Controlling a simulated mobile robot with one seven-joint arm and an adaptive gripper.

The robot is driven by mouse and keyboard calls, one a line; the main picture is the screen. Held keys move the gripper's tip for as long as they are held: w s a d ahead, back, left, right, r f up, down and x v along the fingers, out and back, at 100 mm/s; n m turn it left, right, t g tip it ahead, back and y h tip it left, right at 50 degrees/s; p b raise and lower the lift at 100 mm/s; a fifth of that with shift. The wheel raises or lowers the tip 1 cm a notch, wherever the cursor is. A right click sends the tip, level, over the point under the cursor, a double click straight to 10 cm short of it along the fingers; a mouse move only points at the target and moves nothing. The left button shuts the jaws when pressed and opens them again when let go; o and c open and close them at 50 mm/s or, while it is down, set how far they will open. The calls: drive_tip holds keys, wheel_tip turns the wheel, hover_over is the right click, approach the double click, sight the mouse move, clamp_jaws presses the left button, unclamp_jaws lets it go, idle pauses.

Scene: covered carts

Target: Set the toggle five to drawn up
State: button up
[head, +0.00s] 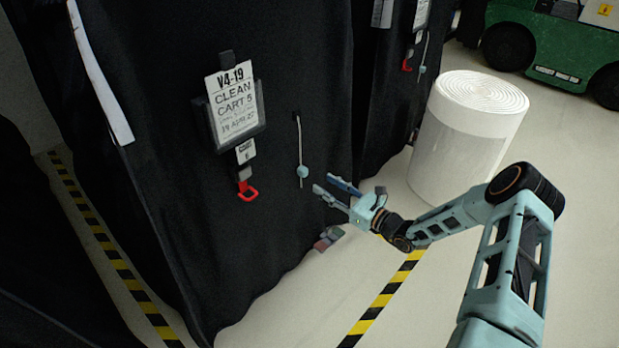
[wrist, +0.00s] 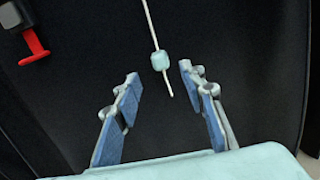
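The toggle (head: 303,171) is a small pale blue bead on a thin whitish cord (head: 299,140) that hangs down the black cover of the cart labelled "CLEAN CART 5". The cord's tail hangs below the bead. My gripper (head: 328,187) is open and empty, just to the right of the toggle and a little lower in the head view. In the wrist view, the toggle (wrist: 160,61) lies slightly beyond the fingertips, between their lines, and the cord's lower end reaches between the open fingers (wrist: 160,76). I see no contact between fingers and toggle.
A label board (head: 236,105) and a red hook (head: 247,191) hang on the cover left of the cord. A white wrapped roll (head: 466,140) stands on the floor to the right. A second covered cart (head: 395,85) stands behind. Yellow-black tape (head: 385,298) marks the floor.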

sight(306, 173)
drive_tip(key=b+x, duration=0.1)
drive_tip(key=x, duration=0.6)
drive_tip(key=shift+w+a, duration=0.2)
drive_tip(key=shift+a, duration=0.15)
drive_tip(key=shift+c, duration=0.4)
clamp_jaws()
